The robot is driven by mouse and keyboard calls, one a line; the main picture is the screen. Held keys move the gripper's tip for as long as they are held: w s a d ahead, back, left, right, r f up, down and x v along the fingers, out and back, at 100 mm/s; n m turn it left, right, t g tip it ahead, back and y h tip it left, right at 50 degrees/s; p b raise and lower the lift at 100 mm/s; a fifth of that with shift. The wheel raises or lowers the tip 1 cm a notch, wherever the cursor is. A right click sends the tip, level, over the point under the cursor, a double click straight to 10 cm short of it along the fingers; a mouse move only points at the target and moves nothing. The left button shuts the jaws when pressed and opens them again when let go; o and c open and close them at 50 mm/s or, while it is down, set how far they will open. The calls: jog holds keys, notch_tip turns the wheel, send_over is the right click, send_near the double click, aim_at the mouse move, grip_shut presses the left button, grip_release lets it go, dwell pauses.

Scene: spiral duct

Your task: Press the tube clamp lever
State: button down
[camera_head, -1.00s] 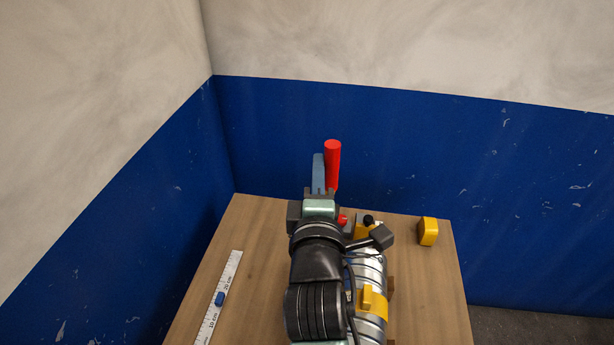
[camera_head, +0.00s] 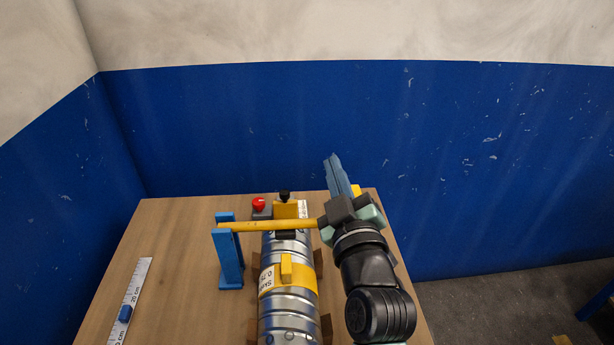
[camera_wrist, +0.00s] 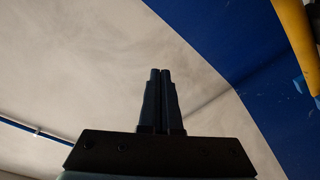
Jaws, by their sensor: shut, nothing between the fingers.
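The tube clamp's yellow lever (camera_head: 270,226) lies about level across the metal spiral duct (camera_head: 288,320). It runs from a blue stand (camera_head: 229,262) on the left to my gripper on the right. Its right end, with the red grip, is hidden behind my wrist. My gripper (camera_head: 331,157) is shut and empty, fingers pointing away towards the blue wall. Its body is at the lever's right end; I cannot tell if they touch. In the wrist view my shut fingers (camera_wrist: 160,72) show, and a yellow bar, likely the lever (camera_wrist: 296,38), is at upper right.
A red button (camera_head: 259,203) on a grey base and a yellow block with a black knob (camera_head: 285,208) stand behind the lever. Another yellow block is mostly hidden behind my gripper.

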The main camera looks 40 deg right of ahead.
jog(key=s+d+f+m+h+b, duration=0.1)
jog(key=s+d+f+m+b, duration=0.1)
jog(key=f+m+b, duration=0.4)
jog(key=shift+d+f+m+g, duration=0.3)
jog(key=shift+d+f+m, duration=0.25)
jog(key=shift+f, duration=0.8)
notch_tip(320, 180, up, 10)
jog(key=p, duration=0.1)
